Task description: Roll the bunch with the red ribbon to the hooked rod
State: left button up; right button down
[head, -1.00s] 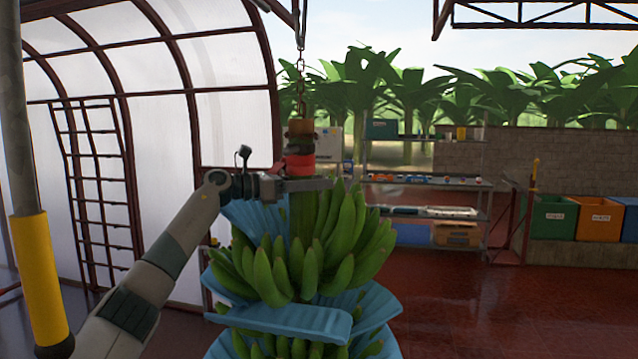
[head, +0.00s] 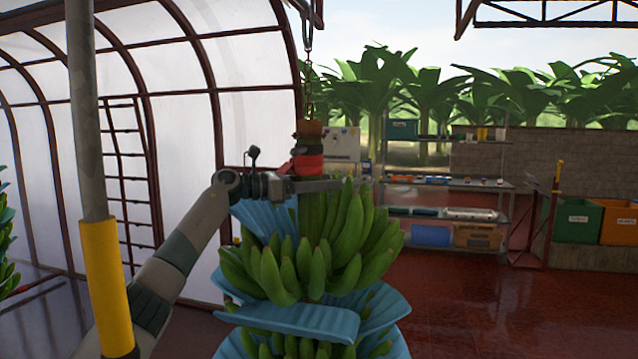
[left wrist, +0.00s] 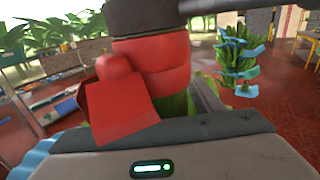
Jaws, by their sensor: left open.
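The banana bunch (head: 300,265) with blue sheets between its tiers hangs upright from a chain (head: 308,70). A red ribbon (head: 306,163) is wrapped around its stem (head: 309,128), and fills the middle of the left wrist view (left wrist: 150,70). My left gripper (head: 315,185) is open at the stem just below the ribbon, with its jaw reaching across the front. Contact with the stem cannot be told. A grey upright pole with a yellow sleeve (head: 107,280) stands at the left; no hook shows on it. My right gripper is not in view.
Another bunch (left wrist: 238,50) hangs at the back in the left wrist view. Green leaves or fruit (head: 6,240) show at the left edge. A shelf rack (head: 450,185) and crates (head: 577,220) stand behind. The red floor (head: 480,310) at the right is clear.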

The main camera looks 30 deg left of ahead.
pick_arm(q)
jog(key=shift+a, duration=0.1)
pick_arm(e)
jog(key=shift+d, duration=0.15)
pick_arm(q)
jog(key=shift+a, duration=0.25)
jog(key=shift+b+v, duration=0.45)
jog(key=shift+v, duration=0.35)
jog(key=b+v, duration=0.2)
jog(key=v, duration=0.3)
jog(key=shift+s+a+f, duration=0.15)
jog(key=shift+s+a, duration=0.05)
jog(key=shift+s, duration=0.05)
jog(key=b+v, duration=0.3)
jog(key=v, duration=0.5)
jog(key=shift+s+a, duration=0.15)
jog(key=shift+s, duration=0.25)
jog(key=shift+s+a, duration=0.35)
jog(key=shift+s, duration=0.1)
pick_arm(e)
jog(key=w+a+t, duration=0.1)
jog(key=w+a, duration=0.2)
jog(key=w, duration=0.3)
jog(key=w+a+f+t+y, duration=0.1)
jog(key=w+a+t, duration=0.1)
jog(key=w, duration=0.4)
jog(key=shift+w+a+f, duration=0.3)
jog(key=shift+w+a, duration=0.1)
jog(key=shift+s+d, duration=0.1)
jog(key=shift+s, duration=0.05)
